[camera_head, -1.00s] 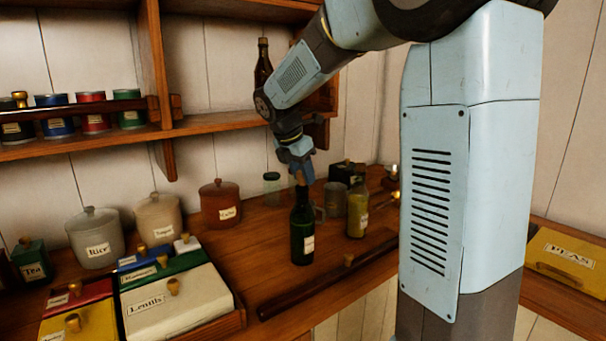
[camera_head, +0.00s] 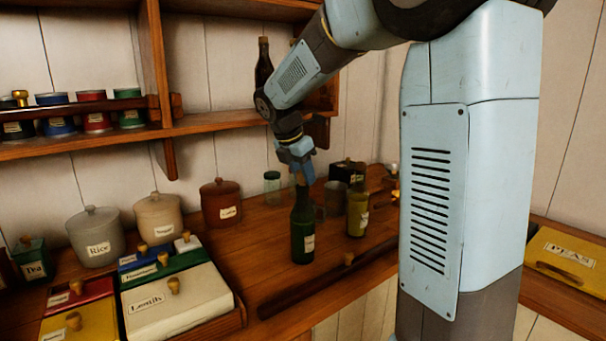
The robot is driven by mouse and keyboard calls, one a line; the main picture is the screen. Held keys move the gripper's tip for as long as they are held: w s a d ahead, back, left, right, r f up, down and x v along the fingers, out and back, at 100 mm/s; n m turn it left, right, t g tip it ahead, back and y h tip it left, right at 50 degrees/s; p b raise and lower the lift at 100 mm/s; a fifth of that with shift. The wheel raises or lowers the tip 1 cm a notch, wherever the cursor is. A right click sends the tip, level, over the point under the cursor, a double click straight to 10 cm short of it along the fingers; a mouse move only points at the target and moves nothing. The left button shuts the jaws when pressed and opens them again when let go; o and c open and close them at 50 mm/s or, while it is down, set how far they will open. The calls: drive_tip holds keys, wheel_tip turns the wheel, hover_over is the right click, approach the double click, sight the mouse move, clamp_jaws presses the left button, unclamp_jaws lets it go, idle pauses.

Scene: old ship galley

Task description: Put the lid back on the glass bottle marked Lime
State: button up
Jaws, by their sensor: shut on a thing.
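A dark green glass bottle (camera_head: 302,225) stands upright near the front edge of the wooden counter, with a pale label too small to read. My gripper (camera_head: 301,176) points down right above its neck. It is shut on a small tan cork-like lid (camera_head: 299,179), mostly hidden by the fingers. The lid is at or just over the bottle's mouth; I cannot tell whether it is seated. A yellow-green bottle (camera_head: 357,208) with a pale label stands just to the right. I cannot read which bottle says Lime.
A clear jar (camera_head: 272,187), a grey metal mug (camera_head: 335,198) and a black box (camera_head: 346,172) stand behind. A red-brown canister (camera_head: 221,203) is to the left. A wooden rail (camera_head: 318,287) runs along the front edge. A shelf (camera_head: 230,122) hangs above.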

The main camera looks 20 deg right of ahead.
idle(0.3)
drive_tip(key=o, duration=1.6)
drive_tip(key=shift+c, duration=0.2)
drive_tip(key=shift+r, duration=3.5)
clamp_jaws()
drive_tip(key=shift+f, duration=2.6)
